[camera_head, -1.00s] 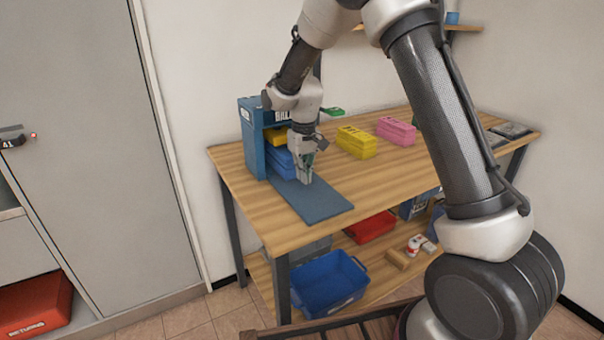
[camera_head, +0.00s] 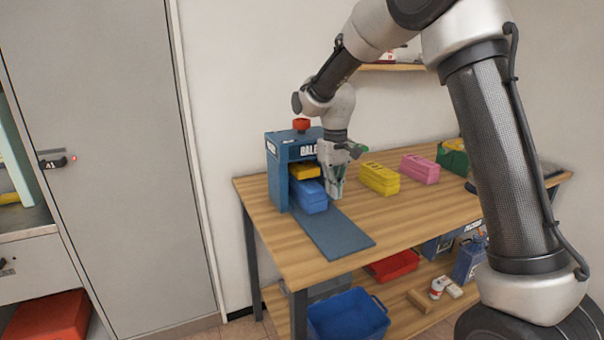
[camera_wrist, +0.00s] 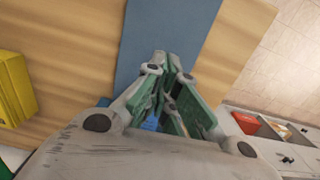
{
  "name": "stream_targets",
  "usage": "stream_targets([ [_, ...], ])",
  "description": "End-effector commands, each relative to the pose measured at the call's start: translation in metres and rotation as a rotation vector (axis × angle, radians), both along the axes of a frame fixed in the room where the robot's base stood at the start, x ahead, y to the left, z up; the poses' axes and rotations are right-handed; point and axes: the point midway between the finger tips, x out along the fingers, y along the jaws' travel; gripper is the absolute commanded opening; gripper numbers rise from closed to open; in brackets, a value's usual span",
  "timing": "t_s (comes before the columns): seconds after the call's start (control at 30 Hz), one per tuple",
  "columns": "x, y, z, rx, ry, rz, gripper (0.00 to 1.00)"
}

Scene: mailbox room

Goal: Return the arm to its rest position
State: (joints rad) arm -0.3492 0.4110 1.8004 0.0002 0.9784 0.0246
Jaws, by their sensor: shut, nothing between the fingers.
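My gripper (camera_head: 337,190) is shut and empty. In the head view it points down just right of the blue bundle (camera_head: 309,197), beside the blue press (camera_head: 278,180) marked "BALE". Whether it touches the bundle cannot be told. My arm arches from the right of the head view over the table to the press. In the wrist view the gripper's grey fingers with green pads (camera_wrist: 167,62) come together above the blue-grey mat (camera_wrist: 165,25). Part of something blue shows between the finger links, mostly hidden.
The press has a red knob (camera_head: 301,124) and a yellow block (camera_head: 304,171) above the blue bundle. Yellow (camera_head: 379,180) and pink (camera_head: 420,169) bundles stand right on the wooden table (camera_head: 400,217). A shelf (camera_head: 395,67) is behind my arm. A grey cabinet door (camera_head: 110,150) is left.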

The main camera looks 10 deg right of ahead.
Motion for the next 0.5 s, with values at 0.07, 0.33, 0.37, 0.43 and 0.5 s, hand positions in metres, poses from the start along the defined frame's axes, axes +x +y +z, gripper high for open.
stream_targets([
  [0.07, -0.030, -0.012, 0.000, -0.010, 0.030, 0.002, 0.00],
  [0.33, -0.135, -0.082, 0.055, 0.007, -0.018, -0.068, 0.00],
  [0.37, -0.148, -0.090, 0.061, 0.010, -0.030, -0.079, 0.00],
  [0.43, -0.179, -0.108, 0.073, 0.020, -0.064, -0.109, 0.00],
  [0.5, -0.210, -0.125, 0.084, 0.031, -0.106, -0.141, 0.00],
])
